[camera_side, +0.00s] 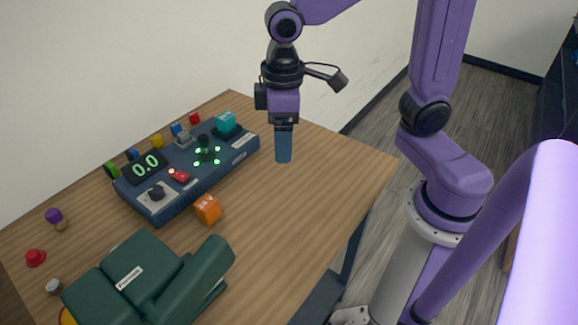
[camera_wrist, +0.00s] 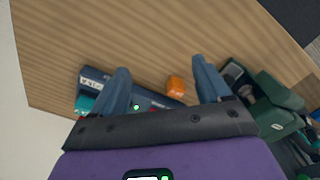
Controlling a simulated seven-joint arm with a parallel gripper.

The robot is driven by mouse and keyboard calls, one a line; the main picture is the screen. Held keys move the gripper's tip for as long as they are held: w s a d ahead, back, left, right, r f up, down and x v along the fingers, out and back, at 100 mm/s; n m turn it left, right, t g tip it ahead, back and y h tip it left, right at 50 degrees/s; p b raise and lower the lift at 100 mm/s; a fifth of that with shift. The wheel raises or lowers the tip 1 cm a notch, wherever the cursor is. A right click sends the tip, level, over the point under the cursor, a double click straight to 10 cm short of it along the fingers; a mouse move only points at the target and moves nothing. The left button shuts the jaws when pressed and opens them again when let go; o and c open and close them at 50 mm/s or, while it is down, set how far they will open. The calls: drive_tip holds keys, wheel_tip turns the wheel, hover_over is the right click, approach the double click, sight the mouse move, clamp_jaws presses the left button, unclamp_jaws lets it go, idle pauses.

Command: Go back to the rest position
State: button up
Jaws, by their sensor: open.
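My gripper (camera_side: 284,150) hangs pointing down above the wooden table, to the right of the dark blue control panel. In the wrist view my gripper (camera_wrist: 160,78) has its two blue fingers spread apart with nothing between their tips. An orange cube (camera_side: 207,209) sits on the table in front of the panel. It also shows in the wrist view (camera_wrist: 175,87), beyond the fingers. The control panel (camera_side: 188,190) has a display reading 0.0, a knob, a red switch and lit green dots; my fingers partly cover it in the wrist view (camera_wrist: 95,80).
A teal block (camera_side: 225,122) is at the panel's far end. Several small coloured pieces, including a red one (camera_side: 36,257) and a purple one (camera_side: 54,216), lie around. The table's right side (camera_side: 330,180) is clear.

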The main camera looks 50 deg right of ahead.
drive_tip(key=s+d+f+n, duration=0.2)
drive_tip(key=s+d+n, duration=0.2)
drive_tip(key=s, duration=0.9)
drive_tip(key=d, duration=0.3)
drive_tip(key=shift+s+d+f+n, duration=0.15)
drive_tip(key=shift+s+n, duration=0.2)
drive_tip(key=shift+n, duration=0.05)
